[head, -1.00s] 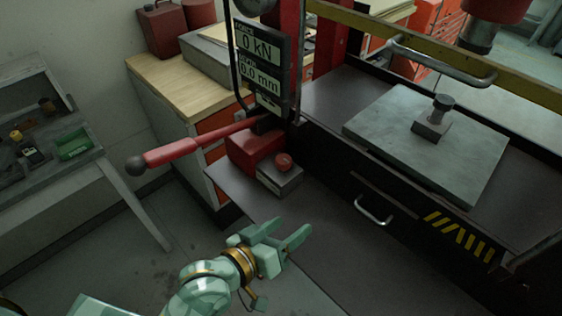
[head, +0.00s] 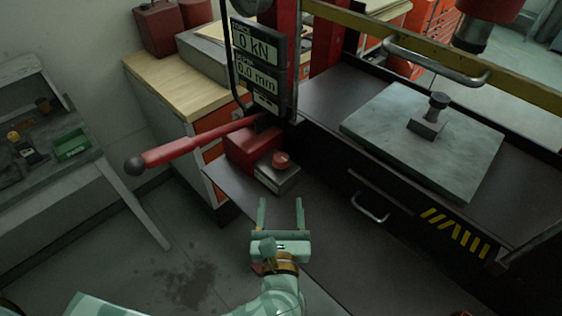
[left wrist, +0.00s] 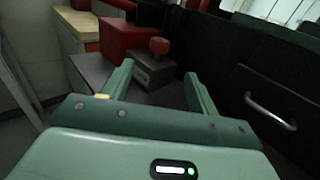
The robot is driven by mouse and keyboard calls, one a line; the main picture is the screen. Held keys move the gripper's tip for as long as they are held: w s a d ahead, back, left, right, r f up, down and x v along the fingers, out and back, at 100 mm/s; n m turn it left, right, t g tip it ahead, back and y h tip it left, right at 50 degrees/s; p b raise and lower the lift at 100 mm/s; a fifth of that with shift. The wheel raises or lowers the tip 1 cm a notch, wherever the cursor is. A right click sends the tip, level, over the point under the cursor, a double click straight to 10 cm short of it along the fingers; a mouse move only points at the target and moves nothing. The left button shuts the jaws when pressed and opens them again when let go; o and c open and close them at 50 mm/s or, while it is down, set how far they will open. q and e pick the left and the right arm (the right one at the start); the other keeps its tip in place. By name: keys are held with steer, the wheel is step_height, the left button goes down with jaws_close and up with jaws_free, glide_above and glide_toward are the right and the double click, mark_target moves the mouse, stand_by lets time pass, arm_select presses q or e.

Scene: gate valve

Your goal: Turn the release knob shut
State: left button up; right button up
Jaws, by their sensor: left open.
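The release knob (head: 281,159) is a small round red knob on top of a grey block (head: 277,178), beside the red pump body (head: 248,148). In the left wrist view the knob (left wrist: 159,46) stands on its block (left wrist: 154,72) ahead of the fingers, a little right of the middle. My left gripper (head: 281,204) is open and empty. Its two fingers point up the picture toward the knob, with a clear gap before the block. The left fingers (left wrist: 158,80) also show in the wrist view, spread apart. My right gripper is not in view.
A red lever with a black ball end (head: 190,147) reaches left from the pump. The display (head: 258,65) reads 0 kN and 0.0 mm. A drawer handle (head: 370,207) and the press bed plate (head: 425,140) are to the right. Free shelf surface lies around the block.

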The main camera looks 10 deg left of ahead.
mark_target(281, 166)
arm_select(q)
steer(key=w+a, duration=0.1)
steer(key=w, duration=0.7)
steer(key=w+a, duration=0.1)
steer(key=w, duration=0.3)
steer(key=shift+w+a+p, duration=0.3)
steer(key=shift+w+p, duration=0.05)
steer(key=shift+p, duration=0.05)
steer(key=c, duration=1)
